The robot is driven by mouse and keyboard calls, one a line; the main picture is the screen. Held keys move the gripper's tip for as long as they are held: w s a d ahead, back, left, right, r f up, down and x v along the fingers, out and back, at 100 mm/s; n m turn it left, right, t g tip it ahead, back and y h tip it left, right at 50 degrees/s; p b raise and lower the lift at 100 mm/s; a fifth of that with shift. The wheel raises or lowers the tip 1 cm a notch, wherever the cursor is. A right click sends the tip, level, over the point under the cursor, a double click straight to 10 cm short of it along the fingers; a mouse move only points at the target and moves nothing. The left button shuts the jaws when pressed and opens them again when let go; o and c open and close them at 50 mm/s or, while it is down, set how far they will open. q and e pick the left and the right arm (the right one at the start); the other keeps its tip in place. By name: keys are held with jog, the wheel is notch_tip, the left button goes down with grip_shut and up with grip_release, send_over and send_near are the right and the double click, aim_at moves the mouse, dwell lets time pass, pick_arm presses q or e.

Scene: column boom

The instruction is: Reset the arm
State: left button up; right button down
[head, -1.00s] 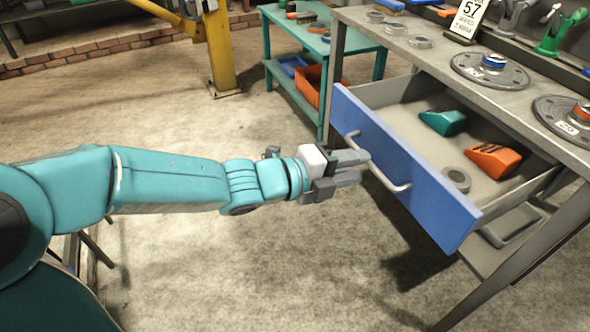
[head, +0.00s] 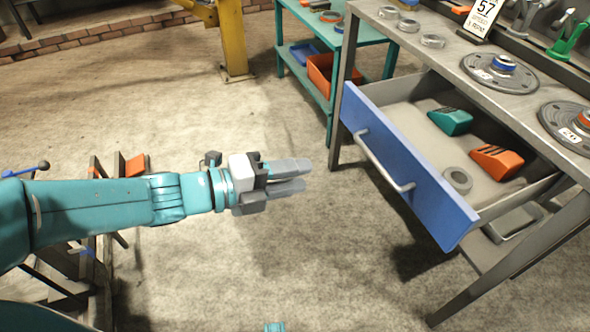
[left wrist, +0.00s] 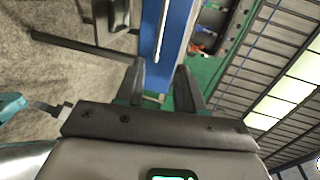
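My left gripper (head: 304,175) is stretched out over the concrete floor, to the left of the open drawer and clear of its handle. Its two grey fingers are parallel with a gap between them and nothing held. In the left wrist view the gripper (left wrist: 160,82) also shows its fingers apart. The drawer (head: 410,178) has a blue front and is pulled out of the workbench. Its pale bar handle (head: 382,165) faces my gripper, with clear space between.
The drawer holds a teal block (head: 451,121), an orange block (head: 496,160) and a grey ring (head: 458,180). The grey workbench (head: 450,52) stands at right, a teal table (head: 376,38) behind. A yellow post (head: 232,42) stands at the back. Floor (head: 330,250) around the gripper is clear.

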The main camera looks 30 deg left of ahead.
pick_arm(q)
jog(key=w+d+f+n+g, duration=0.1)
jog(key=d+f+n+g, duration=0.35)
jog(key=f, duration=0.95)
jog(key=d+f+n+g, duration=0.2)
jog(key=d+f+n, duration=0.5)
jog(key=f, duration=0.7)
jog(key=s+a+f+n+g+y, duration=0.3)
jog(key=s+f+n+g+y, duration=0.25)
jog(key=s+f+n, duration=0.85)
jog(key=w+r+n+p, duration=0.1)
jog(key=w+r+p, duration=0.2)
jog(key=r+p, duration=2.2)
jog(key=shift+d+r+n, duration=0.25)
jog(key=shift+r+n, duration=0.1)
jog(key=shift+r, duration=0.5)
